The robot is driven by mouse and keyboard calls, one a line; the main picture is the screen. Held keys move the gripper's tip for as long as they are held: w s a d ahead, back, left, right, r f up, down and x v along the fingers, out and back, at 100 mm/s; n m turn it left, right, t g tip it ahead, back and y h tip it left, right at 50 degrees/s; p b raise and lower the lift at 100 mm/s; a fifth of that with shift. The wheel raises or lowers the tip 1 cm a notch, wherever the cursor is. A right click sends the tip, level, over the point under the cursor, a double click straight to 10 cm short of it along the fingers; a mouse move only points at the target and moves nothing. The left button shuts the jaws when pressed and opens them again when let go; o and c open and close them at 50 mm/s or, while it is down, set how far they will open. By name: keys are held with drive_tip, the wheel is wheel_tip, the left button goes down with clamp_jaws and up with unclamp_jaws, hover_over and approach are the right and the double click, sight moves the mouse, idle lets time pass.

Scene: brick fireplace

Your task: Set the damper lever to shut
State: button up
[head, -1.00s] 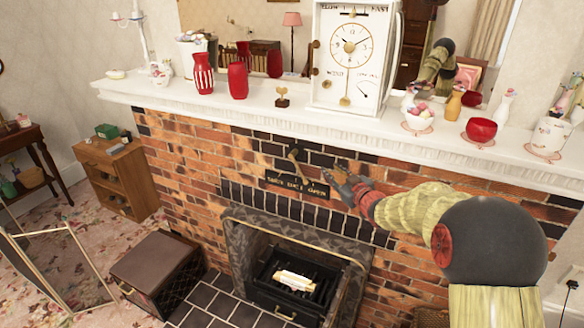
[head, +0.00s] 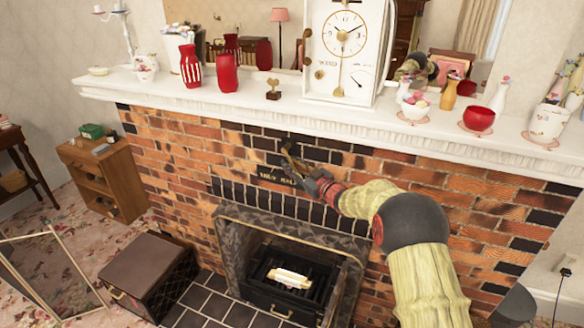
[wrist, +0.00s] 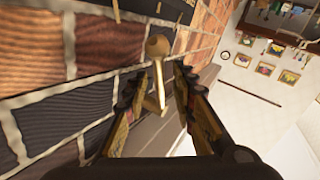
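The brass damper lever (head: 289,157) is on the dark brick above the firebox and slopes down to the right. Under it is a dark label plate (head: 270,178) with SHUT at its left and HALF in the middle; my gripper covers its right end. My gripper (head: 301,176) is at the lower right of the lever, close to the brick. In the wrist view its two fingers are apart, with the lever's shaft and round knob (wrist: 157,46) showing between them. I cannot tell whether either finger touches the lever.
A white mantel shelf (head: 230,103) juts out above the lever, carrying a white clock (head: 340,50), red vases (head: 227,73) and bowls. The firebox (head: 290,280) opens below. A brown box (head: 150,270) stands on the floor at left.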

drive_tip(key=shift+w+a, duration=0.1)
drive_tip(key=shift+c, duration=0.9)
drive_tip(key=c, duration=0.4)
clamp_jaws()
